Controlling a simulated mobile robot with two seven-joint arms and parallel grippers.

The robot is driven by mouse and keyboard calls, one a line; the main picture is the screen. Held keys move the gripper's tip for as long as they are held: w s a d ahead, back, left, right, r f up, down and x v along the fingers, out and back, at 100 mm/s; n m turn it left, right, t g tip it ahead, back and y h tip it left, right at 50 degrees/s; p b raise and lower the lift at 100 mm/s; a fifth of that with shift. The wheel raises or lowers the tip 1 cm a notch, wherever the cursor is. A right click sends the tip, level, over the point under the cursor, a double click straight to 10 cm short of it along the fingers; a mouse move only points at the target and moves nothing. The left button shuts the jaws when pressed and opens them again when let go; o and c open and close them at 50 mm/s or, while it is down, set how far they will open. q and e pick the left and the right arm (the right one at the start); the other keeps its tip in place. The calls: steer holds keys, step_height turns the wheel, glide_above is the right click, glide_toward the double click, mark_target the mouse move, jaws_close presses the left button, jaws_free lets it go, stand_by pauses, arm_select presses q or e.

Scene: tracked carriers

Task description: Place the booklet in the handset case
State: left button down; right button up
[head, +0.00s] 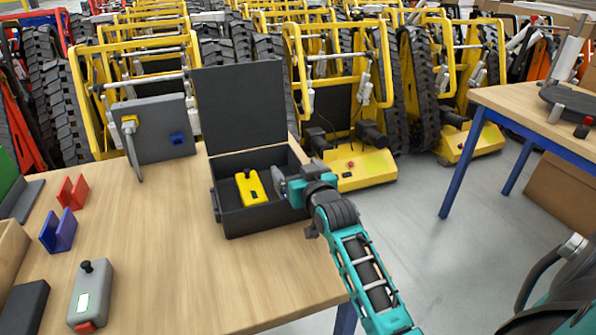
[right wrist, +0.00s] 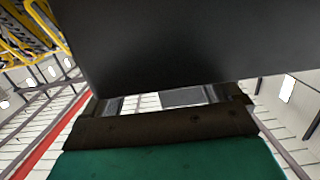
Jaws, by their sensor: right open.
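The handset case (head: 262,222) is a black box on the wooden table, with its lid (head: 238,105) standing open at the back. A yellow handset (head: 250,187) lies inside it, toward the left. My right gripper (head: 281,184) is open at the right part of the case, over or just inside its rim; the exact height is unclear. My gripper and wrist hide part of the case interior. In the right wrist view a dark flat panel, probably the lid, fills the upper middle beyond the gripper (right wrist: 180,98). I cannot make out a booklet. My left gripper is out of view.
On the table (head: 175,265) are a grey panel with a yellow plug (head: 155,130), red (head: 73,192) and blue (head: 59,232) holders, a grey box with a knob (head: 90,292) and a dark block (head: 24,306). Yellow tracked carriers (head: 355,168) stand behind. The table's front middle is clear.

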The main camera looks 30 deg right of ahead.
steer(key=shift+r, duration=0.55)
arm_select(q)
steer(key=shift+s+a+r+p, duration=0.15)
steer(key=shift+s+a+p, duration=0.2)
steer(key=shift+p, duration=0.55)
arm_select(e)
steer(key=v, duration=1.2)
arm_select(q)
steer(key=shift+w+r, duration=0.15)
